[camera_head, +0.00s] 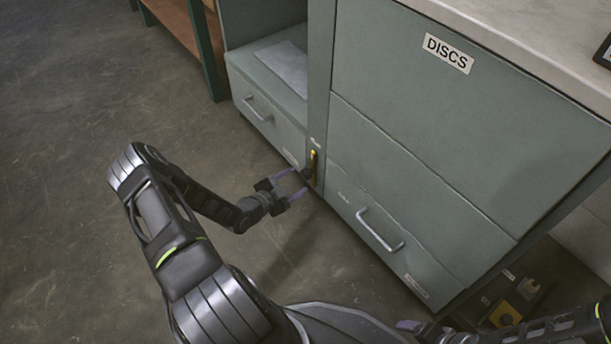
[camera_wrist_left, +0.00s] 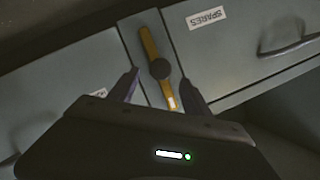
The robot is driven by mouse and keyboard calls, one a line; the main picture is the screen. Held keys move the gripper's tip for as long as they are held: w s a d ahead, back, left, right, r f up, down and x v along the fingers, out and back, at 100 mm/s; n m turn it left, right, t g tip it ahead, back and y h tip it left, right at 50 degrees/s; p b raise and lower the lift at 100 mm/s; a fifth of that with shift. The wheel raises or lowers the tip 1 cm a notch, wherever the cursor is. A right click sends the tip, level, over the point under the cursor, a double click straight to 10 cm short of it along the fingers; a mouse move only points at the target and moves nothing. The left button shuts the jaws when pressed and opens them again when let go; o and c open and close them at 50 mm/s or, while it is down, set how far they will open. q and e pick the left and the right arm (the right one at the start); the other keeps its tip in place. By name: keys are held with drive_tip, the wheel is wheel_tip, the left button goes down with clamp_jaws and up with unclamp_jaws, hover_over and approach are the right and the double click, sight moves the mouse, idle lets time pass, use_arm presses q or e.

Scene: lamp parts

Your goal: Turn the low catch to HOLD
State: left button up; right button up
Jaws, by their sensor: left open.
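The low catch is a yellow bar (camera_head: 314,160) with a dark round knob, on the grey post between two low drawers. In the head view the bar stands nearly upright. In the left wrist view the bar (camera_wrist_left: 149,43) looks slanted, with the knob at its middle and a pale tip between my fingers. My left gripper (camera_head: 296,185) is open just in front of the catch; its fingers (camera_wrist_left: 160,78) lie either side of the bar's pale end, and contact cannot be told. No HOLD mark is legible. My right gripper (camera_head: 408,325) shows only partly at the bottom edge.
A drawer with a handle (camera_head: 380,230) is right of the catch, and another drawer (camera_head: 262,110) is left under an open shelf. A SPARES label (camera_wrist_left: 206,18) is near the catch. The DISCS panel (camera_head: 470,110) is above. Open floor (camera_head: 70,180) lies left.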

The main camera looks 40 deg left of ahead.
sight(303, 176)
use_arm(q)
drive_tip(key=b+x, duration=0.2)
drive_tip(key=x, duration=0.3)
drive_tip(key=shift+f, duration=0.2)
drive_tip(key=shift+w, duration=0.45)
drive_tip(key=shift+c, duration=0.3)
clamp_jaws()
idle(0.5)
